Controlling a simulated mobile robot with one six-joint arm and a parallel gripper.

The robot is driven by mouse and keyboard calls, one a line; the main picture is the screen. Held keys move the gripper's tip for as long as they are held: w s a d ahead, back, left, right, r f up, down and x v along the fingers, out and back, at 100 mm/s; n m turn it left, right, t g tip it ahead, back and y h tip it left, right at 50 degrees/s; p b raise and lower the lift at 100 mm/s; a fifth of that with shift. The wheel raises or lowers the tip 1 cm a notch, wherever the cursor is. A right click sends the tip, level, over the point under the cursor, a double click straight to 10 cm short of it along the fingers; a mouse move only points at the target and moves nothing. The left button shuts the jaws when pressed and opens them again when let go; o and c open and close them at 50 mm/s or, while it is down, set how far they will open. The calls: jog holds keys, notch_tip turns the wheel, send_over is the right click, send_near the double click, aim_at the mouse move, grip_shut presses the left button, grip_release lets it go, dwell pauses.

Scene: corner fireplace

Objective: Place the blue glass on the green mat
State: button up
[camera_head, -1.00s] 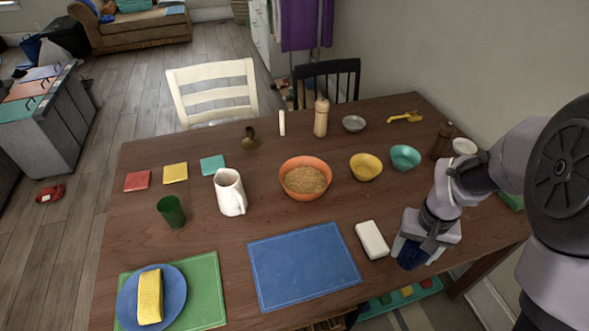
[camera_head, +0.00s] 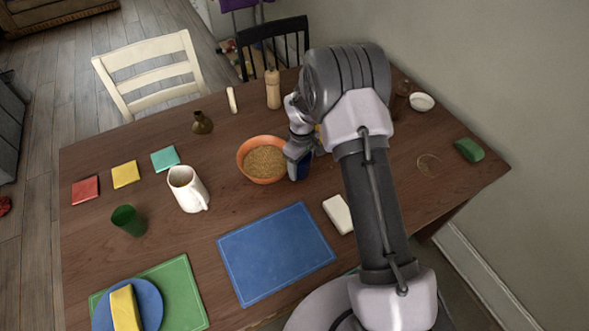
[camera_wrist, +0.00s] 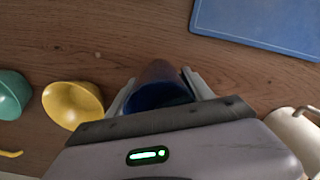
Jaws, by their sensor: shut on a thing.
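The blue glass (camera_wrist: 160,88) is between the fingers of my gripper (camera_wrist: 160,85), which is shut on it. In the head view the blue glass (camera_head: 304,168) shows just right of the orange bowl, partly hidden by my gripper (camera_head: 301,158). I cannot tell whether it clears the table. The green mat (camera_head: 185,290) lies at the front left of the table. A blue plate (camera_head: 151,296) with a yellow sponge (camera_head: 125,308) on it covers much of the mat's left part; a strip on its right is bare.
A blue mat (camera_head: 275,252) lies between my gripper and the green mat. The orange bowl (camera_head: 244,158), white pitcher (camera_head: 187,190) and green glass (camera_head: 128,220) stand leftward. A white block (camera_head: 337,213) lies right of the blue mat. A yellow bowl (camera_wrist: 72,104) is near my gripper.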

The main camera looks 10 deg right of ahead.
aim_at(300, 172)
notch_tip(300, 172, down, 3)
jog(key=shift+w+f+b, duration=0.1)
jog(key=shift+f+b, duration=0.1)
jog(key=shift+b, duration=0.1)
jog(key=shift+f, duration=0.2)
jog(key=o, duration=1.6)
jog(key=shift+c, duration=0.2)
jog(key=shift+r, duration=0.1)
